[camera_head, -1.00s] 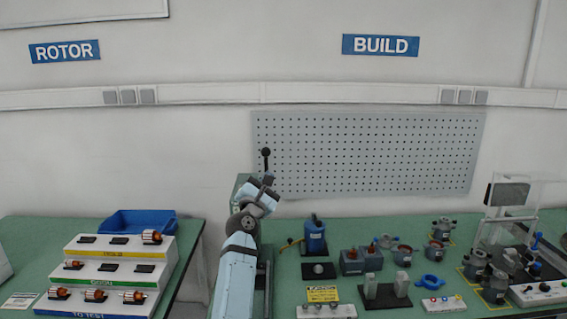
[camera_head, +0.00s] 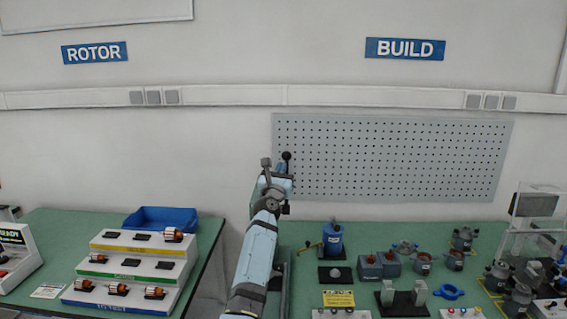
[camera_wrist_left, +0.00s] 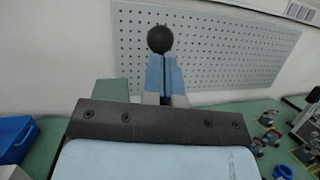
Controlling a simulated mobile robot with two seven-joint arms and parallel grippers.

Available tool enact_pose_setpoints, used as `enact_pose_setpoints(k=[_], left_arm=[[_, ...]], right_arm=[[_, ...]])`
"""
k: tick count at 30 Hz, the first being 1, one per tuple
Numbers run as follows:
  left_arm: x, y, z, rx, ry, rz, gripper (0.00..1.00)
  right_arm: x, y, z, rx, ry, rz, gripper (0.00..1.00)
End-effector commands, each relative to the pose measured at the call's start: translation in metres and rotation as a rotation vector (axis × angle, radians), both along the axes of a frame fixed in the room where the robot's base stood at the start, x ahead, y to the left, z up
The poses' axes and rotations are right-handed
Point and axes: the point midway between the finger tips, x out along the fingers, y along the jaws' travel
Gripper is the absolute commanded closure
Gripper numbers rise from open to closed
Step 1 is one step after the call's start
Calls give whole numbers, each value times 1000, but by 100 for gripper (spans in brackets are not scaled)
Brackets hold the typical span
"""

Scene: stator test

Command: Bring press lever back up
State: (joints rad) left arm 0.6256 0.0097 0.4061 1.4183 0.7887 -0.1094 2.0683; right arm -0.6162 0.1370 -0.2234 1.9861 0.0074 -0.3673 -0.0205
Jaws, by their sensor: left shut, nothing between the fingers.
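My left gripper (camera_head: 282,168) is at the lever, just below the knob in the picture. In the left wrist view the black knob (camera_wrist_left: 160,38) stands just beyond the tips of the light blue fingers (camera_wrist_left: 164,64). The fingers are closed together with nothing between them. Whether they touch the lever I cannot tell. My right gripper is not in view.
A perforated grey panel (camera_head: 400,150) is on the wall behind. The green bench on the right holds a blue device (camera_head: 333,240), motor parts and a blue ring (camera_head: 447,292). On the left, a stepped rotor rack (camera_head: 130,268) and a blue bin (camera_head: 160,218) stand on another table.

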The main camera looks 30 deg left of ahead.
Motion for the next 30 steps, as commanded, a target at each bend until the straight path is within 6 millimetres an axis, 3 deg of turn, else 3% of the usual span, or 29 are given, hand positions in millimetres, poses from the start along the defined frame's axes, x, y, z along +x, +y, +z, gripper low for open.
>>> enact_pose_setpoints(k=[6,18,30], left_arm=[[18,7,8,0,1,0,100],[21,8,8,0,0,0,100],[53,27,12,-1,-1,0,100]], right_arm=[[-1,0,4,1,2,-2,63],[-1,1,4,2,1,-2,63],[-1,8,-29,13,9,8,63]])
